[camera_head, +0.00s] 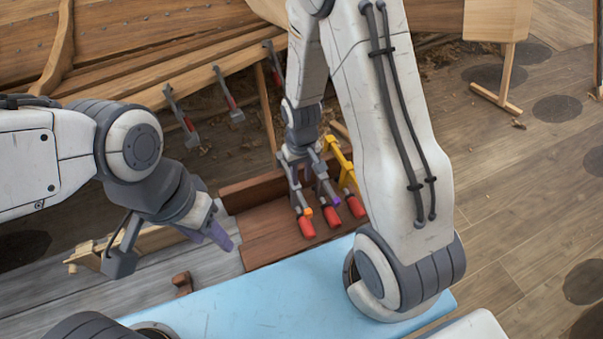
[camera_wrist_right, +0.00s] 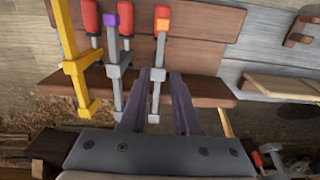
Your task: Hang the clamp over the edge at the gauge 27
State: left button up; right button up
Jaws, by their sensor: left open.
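A wooden rack (camera_head: 262,238) holds several clamps with red handles. One is a grey clamp with an orange block (camera_head: 306,214), seen in the right wrist view (camera_wrist_right: 157,62); beside it are a grey clamp with a purple block (camera_head: 329,193) and a yellow clamp (camera_head: 343,165). My right gripper (camera_wrist_right: 158,82) is at the rack, its fingers on either side of the orange-marked clamp's bar with gaps showing. My left gripper (camera_head: 170,248) is open and empty, left of the rack. I cannot read any gauge number, so gauge 27 is not identified.
Grey clamps (camera_head: 230,105) hang along the planked hull's edge (camera_head: 150,85). A light blue surface (camera_head: 260,300) lies in front of the rack. A small brown notched block (camera_head: 182,283) sits left of it. A wooden trestle (camera_head: 498,75) stands at the back right.

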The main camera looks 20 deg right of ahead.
aim_at(301, 197)
notch_tip(301, 197, down, 10)
jog(key=b, duration=0.7)
jog(key=shift+f, duration=0.25)
jog(key=shift+c, duration=0.4)
jog(key=shift+w, duration=1.1)
jog(key=shift+s+r, duration=0.1)
jog(key=shift+s, duration=0.1)
jog(key=shift+s, duration=0.4)
